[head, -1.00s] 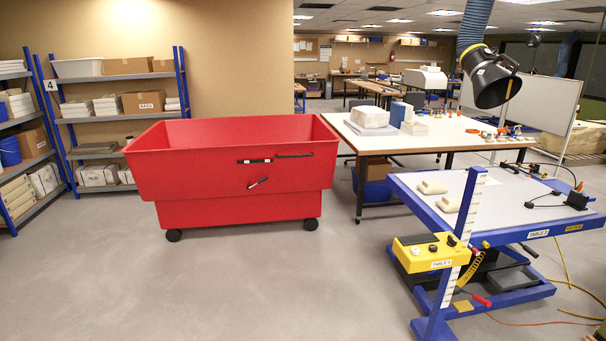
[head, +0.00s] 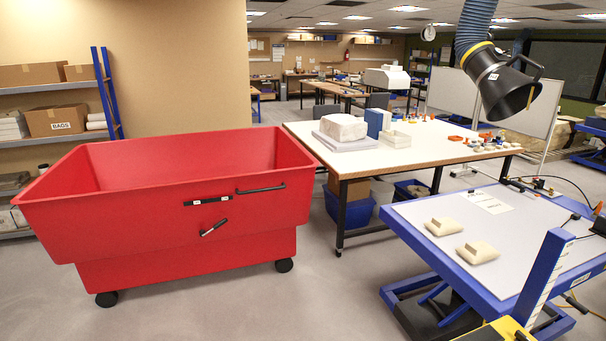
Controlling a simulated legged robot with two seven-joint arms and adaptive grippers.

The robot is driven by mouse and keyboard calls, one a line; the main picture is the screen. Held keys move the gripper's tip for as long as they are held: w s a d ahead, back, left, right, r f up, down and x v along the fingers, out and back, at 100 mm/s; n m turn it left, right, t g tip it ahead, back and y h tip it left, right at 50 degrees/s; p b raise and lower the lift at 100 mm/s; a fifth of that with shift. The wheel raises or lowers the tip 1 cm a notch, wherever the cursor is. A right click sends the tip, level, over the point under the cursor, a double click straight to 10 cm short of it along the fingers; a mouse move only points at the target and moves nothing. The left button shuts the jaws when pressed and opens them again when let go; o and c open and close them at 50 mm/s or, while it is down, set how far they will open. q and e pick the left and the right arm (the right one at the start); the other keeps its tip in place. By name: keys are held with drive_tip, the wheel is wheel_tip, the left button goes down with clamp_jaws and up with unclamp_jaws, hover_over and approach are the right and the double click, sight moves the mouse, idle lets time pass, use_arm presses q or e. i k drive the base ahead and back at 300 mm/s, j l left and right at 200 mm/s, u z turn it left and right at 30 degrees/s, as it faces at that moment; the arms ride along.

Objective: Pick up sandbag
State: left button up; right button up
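Two cream sandbags lie on the grey top of the blue lift table. The farther sandbag (head: 444,227) is near the table's left edge. The nearer sandbag (head: 477,252) lies just in front of it and to the right, apart from it. Both rest flat, each with a raised block-like part on top. Neither of my grippers shows in the head view, so nothing tells whether they are open or shut.
A large red wheeled bin (head: 180,200) stands at left. The blue lift table (head: 540,240) is at right, with a blue upright post at its front. Behind is a white workbench (head: 440,145). A black extraction hood (head: 500,85) hangs above. Floor between bin and table is clear.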

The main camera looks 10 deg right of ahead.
sight(479, 249)
drive_tip(key=i+z, duration=0.35)
drive_tip(key=z, duration=0.15)
drive_tip(key=i+j+z, duration=0.1)
drive_tip(key=i+z, duration=0.35)
drive_tip(key=i+j+z, duration=0.2)
drive_tip(key=z, duration=0.3)
drive_tip(key=i+j+z, duration=0.3)
drive_tip(key=z, duration=0.2)
drive_tip(key=j, duration=0.1)
